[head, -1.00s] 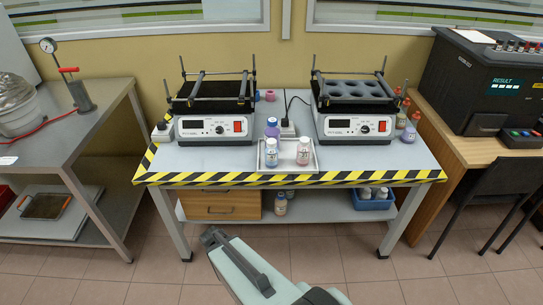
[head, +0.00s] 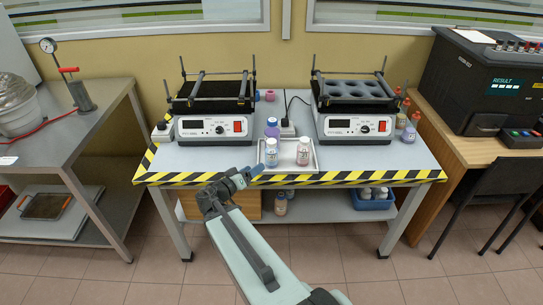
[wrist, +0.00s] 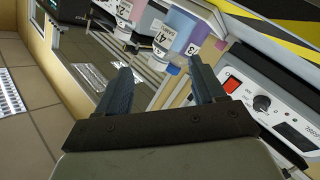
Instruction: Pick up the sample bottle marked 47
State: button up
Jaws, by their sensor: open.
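Three white-capped sample bottles stand in the tray (head: 315,166). The front-left bottle (head: 271,155) holds light blue liquid; in the wrist view its label (wrist: 163,38) appears to read 47. The front-right bottle (head: 303,152) is pinkish, and its tilted label (wrist: 123,9) looks like 42. A purple bottle (head: 272,126) stands behind the blue one and also shows in the wrist view (wrist: 207,25), its label partly readable. My gripper (head: 252,174) is open and empty, just left of and in front of the blue bottle. In the wrist view the blue bottle lies just beyond the fingertips (wrist: 160,72).
Two shakers stand behind the tray, left (head: 214,126) and right (head: 352,127). More bottles (head: 409,133) stand at the table's right edge. A lower shelf holds a bottle (head: 280,203) and a blue bin (head: 374,201). The tabletop left of the tray (head: 195,160) is clear.

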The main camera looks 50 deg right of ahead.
aim_at(268, 146)
jog(key=shift+w+d+r+m+t+h, duration=0.2)
jog(key=shift+w+d+r+m, duration=0.3)
jog(key=shift+d+m, duration=1.25)
jog(key=shift+w+d+r+m+t+h, duration=0.25)
jog(key=shift+w+d+m, duration=0.35)
jog(key=shift+d, duration=2.2)
jog(key=shift+w+d+r+m+t+h, duration=0.15)
jog(key=shift+w+d+r+m, duration=0.35)
jog(key=shift+d+m, duration=1.25)
jog(key=shift+d+n, duration=0.5)
jog(key=shift+n, duration=0.1)
jog(key=shift+c, duration=0.3)
jog(key=shift+f, duration=0.1)
grip_shut()
